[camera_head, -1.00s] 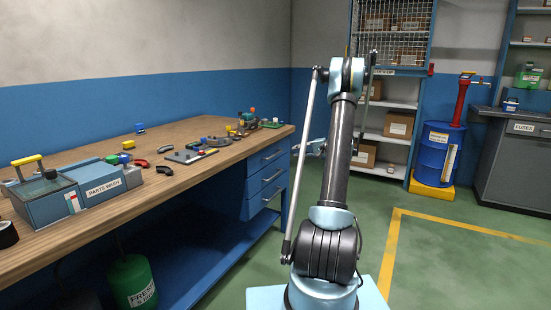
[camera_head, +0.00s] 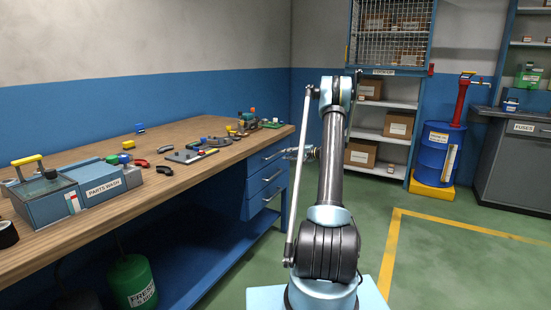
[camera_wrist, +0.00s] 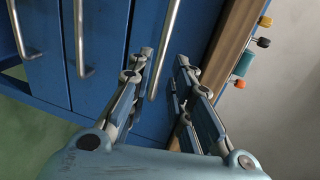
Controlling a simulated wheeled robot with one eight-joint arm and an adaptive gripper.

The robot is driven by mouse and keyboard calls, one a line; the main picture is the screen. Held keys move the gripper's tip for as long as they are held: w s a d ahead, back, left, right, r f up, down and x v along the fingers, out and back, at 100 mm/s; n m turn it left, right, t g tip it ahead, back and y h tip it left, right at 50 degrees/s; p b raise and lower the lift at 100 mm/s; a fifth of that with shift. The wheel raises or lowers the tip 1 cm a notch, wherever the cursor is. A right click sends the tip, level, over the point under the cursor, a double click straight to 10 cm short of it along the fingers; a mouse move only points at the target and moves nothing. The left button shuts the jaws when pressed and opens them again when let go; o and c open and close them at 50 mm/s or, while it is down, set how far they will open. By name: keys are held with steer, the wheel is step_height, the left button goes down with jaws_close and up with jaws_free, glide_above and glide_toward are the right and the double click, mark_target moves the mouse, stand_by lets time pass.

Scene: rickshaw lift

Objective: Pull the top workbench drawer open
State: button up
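The top drawer (camera_head: 259,160) is the uppermost of the blue drawers under the right end of the workbench, and it looks closed. Its metal handle (camera_wrist: 169,35) shows in the wrist view, where the picture is turned and the worktop lies to the right. My gripper (camera_wrist: 164,60) is open, one finger on each side of this handle in the picture. I cannot tell whether either finger touches it. In the head view my gripper (camera_head: 288,154) is in front of the top drawer, pointing left at it.
Two lower drawers show their handles (camera_wrist: 82,45) in the wrist view. The wooden worktop (camera_head: 120,210) carries a parts-wash box (camera_head: 95,190) and several small tools. Green floor (camera_head: 435,270) is clear to the right of my arm. Shelves (camera_head: 395,100) with boxes stand behind.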

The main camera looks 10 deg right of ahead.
mark_target(276, 154)
steer(key=x, duration=0.8)
steer(key=shift+r, duration=0.1)
steer(key=shift+c, duration=0.2)
steer(key=shift+s, duration=0.1)
jaws_close()
